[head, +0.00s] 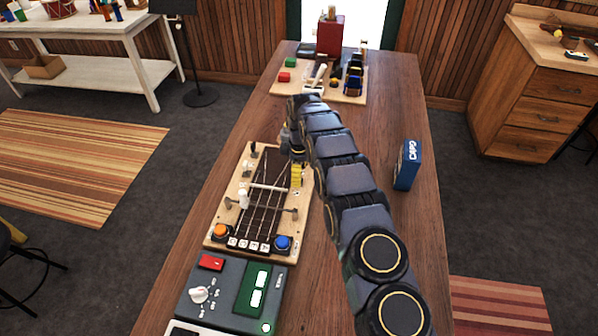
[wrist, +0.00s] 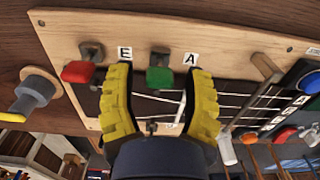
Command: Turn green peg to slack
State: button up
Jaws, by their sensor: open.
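The green peg (wrist: 160,78) stands on the wooden string board (wrist: 228,38), beside the label A, in the wrist view. My gripper (wrist: 160,92) is open, with one yellow finger on each side of the green peg and a visible gap to both. The red peg (wrist: 78,71) sits left of it by the label E, just outside the left finger. In the head view my gripper (head: 297,172) is over the right edge of the board (head: 214,241), and the green peg is hidden there. I cannot see any slack marking.
A grey control box (head: 225,310) with a knob lies before the board. A blue CAPO box (head: 407,165) stands to the right. A tool tray (head: 345,98) is at the back.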

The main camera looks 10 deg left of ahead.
grip_shut()
jog(key=shift+m, duration=0.3)
jog(key=m, duration=0.3)
jog(key=shift+f, duration=0.1)
jog(key=m, duration=1)
jog(key=shift+s+m, duration=0.1)
jog(key=shift+m, duration=0.3)
jog(key=m, duration=0.6)
jog(key=shift+m, duration=0.3)
